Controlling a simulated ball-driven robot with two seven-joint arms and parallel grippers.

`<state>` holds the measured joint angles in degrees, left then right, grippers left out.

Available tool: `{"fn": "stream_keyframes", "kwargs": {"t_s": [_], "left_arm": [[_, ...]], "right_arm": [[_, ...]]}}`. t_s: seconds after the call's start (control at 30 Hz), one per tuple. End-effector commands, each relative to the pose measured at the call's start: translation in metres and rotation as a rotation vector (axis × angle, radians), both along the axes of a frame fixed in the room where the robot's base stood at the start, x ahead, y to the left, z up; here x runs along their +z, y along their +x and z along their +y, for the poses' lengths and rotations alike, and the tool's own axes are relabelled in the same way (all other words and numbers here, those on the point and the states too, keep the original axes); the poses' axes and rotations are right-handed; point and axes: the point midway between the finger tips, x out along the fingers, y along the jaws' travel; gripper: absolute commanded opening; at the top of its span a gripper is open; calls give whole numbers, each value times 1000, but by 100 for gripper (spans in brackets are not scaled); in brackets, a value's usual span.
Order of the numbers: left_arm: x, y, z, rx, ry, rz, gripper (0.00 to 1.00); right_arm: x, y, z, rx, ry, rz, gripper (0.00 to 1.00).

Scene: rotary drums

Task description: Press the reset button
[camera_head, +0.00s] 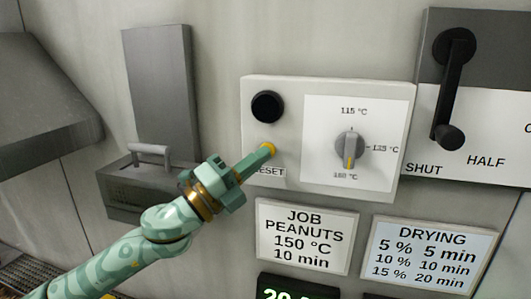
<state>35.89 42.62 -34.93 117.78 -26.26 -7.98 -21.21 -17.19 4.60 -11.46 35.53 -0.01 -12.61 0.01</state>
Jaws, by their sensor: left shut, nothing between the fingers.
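The control panel (290,88) is a pale box on the wall. A black round knob or lamp (267,106) sits at its upper left. Below it is the label reading "RESET" (273,172), its first letter covered by my gripper. My left gripper (266,151) is shut and empty, with its tips just above the label. The button is otherwise hidden. My right gripper is not in view.
A grey temperature dial (349,149) is right of the label, its yellow mark pointing down. A black lever (452,90) stands at the right. Job (304,236) and drying (430,255) signs hang below. A grey box with a handle (150,153) is at left.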

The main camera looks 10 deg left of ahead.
Motion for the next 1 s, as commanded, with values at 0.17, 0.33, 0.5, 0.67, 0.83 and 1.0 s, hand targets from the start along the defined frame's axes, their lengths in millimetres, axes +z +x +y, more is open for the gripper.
{"fn": "stream_keyframes", "kwargs": {"t_s": [0.17, 0.33, 0.5, 0.67, 0.83, 1.0], "left_arm": [[0, 0, 0, 1, 0, -1, 0], [0, -3, 1, 1, 0, -1, 0], [0, -12, 1, 2, 1, 0, 0], [0, -18, 1, 0, 0, 0, 0], [0, -18, 1, 1, -1, 0, 0], [0, -22, 1, 0, 1, 1, 0]], "right_arm": [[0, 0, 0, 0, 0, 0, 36], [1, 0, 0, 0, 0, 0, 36], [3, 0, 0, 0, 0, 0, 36], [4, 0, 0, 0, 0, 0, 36], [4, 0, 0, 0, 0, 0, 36], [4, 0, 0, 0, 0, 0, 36]]}}
